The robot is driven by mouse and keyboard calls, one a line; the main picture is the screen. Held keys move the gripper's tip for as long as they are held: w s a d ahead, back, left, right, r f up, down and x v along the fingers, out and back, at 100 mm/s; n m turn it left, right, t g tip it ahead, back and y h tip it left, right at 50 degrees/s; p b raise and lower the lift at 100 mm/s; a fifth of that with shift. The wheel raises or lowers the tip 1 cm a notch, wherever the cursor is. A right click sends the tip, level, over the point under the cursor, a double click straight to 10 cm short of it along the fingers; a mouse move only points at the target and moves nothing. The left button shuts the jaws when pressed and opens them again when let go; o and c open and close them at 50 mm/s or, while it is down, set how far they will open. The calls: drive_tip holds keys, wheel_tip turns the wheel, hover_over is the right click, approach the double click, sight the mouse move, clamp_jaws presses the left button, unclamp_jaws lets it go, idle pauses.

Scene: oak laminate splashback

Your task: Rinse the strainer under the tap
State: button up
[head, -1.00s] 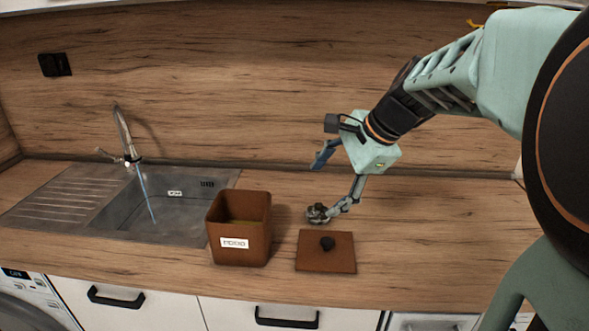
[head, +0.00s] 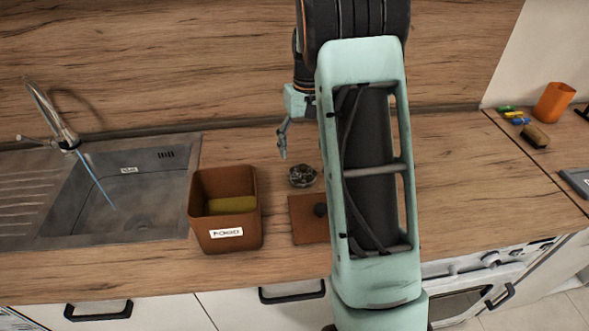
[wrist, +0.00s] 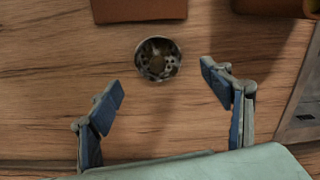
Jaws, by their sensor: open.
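The strainer (head: 302,176) is a small round metal cup with holes. It sits on the wooden counter, right of a brown box, and also shows in the wrist view (wrist: 158,59). My gripper (wrist: 161,80) is open and empty, its blue-padded fingers spread wide on either side, with the strainer beyond the fingertips. In the head view my arm hides part of the gripper; one finger shows behind the strainer. The tap (head: 66,136) stands at the left with water running into the sink (head: 120,200).
The open brown box (head: 226,221) stands between sink and strainer, something yellow-green inside. Its brown lid with a dark knob (head: 308,227) lies in front of the strainer. An orange cup (head: 553,102), a brush (head: 535,136) and colourful small items sit far right.

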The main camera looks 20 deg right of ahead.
sight(303, 166)
wheel_tip(303, 166, down, 5)
drive_tip(key=shift+s+r, duration=0.1)
drive_tip(key=shift+w+d+f+p, duration=0.1)
drive_tip(key=shift+f+p, duration=0.2)
drive_tip(key=shift+f, duration=0.65)
drive_tip(key=shift+w+a+f+p, duration=0.15)
drive_tip(key=shift+f+p, duration=0.1)
drive_tip(key=shift+f, duration=0.65)
drive_tip(key=shift+w+d+f+p, duration=0.15)
drive_tip(key=shift+f+p, duration=0.15)
drive_tip(key=shift+f, duration=0.65)
drive_tip(key=c, duration=1.3)
drive_tip(key=shift+o, duration=0.2)
drive_tip(key=shift+r, duration=0.15)
